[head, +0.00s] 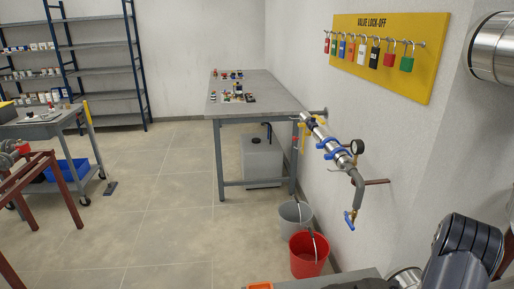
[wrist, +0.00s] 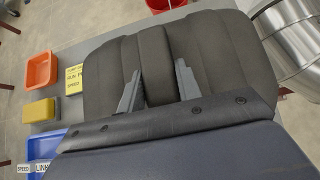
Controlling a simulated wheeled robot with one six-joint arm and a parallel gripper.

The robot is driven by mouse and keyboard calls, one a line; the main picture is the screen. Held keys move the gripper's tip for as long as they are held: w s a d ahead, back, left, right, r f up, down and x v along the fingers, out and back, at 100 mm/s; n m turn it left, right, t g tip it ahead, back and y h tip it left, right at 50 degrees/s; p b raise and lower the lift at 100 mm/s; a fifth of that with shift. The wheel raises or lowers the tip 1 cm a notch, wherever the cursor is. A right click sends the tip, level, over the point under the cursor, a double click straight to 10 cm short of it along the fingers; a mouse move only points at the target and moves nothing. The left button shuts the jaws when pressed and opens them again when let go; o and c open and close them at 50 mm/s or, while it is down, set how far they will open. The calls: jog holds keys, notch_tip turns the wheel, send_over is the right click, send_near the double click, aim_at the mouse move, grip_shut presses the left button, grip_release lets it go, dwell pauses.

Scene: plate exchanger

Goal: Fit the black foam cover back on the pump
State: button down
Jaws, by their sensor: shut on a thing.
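The black foam cover (wrist: 215,48) fills the upper middle of the wrist view as a large dark padded piece with ribbed sections. My gripper (wrist: 158,72) has one grey finger on each side of the cover's narrow middle section and is shut on it. The cover lies over or just above a grey tabletop; I cannot tell whether it touches. The front of my wrist hides its near part. I cannot make out the pump in either view. My gripper and the cover are not visible in the head view.
An orange tray (wrist: 41,71), a yellow block (wrist: 39,110), a yellow label card (wrist: 74,78) and a blue tray (wrist: 45,143) lie left of the cover. A silver duct (wrist: 290,35) is close on the right. A red bucket (head: 309,256) stands on the floor below the wall pipe (head: 325,143).

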jog(key=shift+w+d+r+p, duration=0.15)
jog(key=shift+r+p, duration=0.9)
jog(key=shift+r, duration=1.65)
